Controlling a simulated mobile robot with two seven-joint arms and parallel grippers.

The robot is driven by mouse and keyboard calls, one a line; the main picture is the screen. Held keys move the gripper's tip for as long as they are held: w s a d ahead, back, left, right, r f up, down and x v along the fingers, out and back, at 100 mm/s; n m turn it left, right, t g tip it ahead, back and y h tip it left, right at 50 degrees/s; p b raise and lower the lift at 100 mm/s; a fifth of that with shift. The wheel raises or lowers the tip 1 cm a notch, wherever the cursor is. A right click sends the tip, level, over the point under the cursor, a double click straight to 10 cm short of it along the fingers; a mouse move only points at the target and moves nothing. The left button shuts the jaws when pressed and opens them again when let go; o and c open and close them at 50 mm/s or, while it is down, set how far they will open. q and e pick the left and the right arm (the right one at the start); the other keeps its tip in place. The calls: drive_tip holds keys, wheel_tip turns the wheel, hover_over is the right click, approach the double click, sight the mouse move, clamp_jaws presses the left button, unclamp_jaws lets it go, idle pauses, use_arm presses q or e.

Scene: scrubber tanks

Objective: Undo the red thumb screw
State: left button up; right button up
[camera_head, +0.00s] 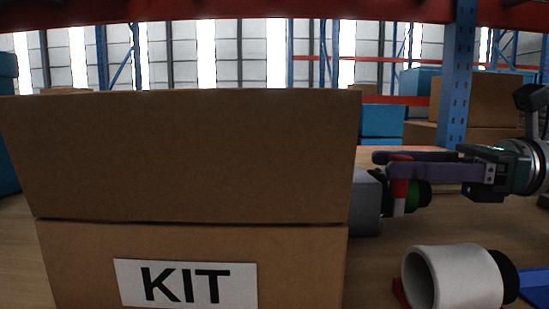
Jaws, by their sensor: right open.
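A grey tank body (366,200) shows partly past the right edge of the cardboard box. The red part may be the red thumb screw, but I cannot tell for sure. My right gripper (385,164) reaches in from the right with long purple fingers. It is open, and its fingers lie across the top of the red part. I cannot tell whether they touch it. My left gripper is not in view.
A large cardboard box labelled KIT (190,260) fills the left and centre and hides much of the table. A white cylinder (450,278) with a black end lies front right, beside a blue piece (536,288). Shelving with boxes stands behind.

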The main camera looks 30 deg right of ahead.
drive_tip(key=b+v, duration=0.1)
drive_tip(key=v, duration=0.8)
drive_tip(key=shift+s+d, duration=0.15)
drive_tip(key=shift+d, duration=0.05)
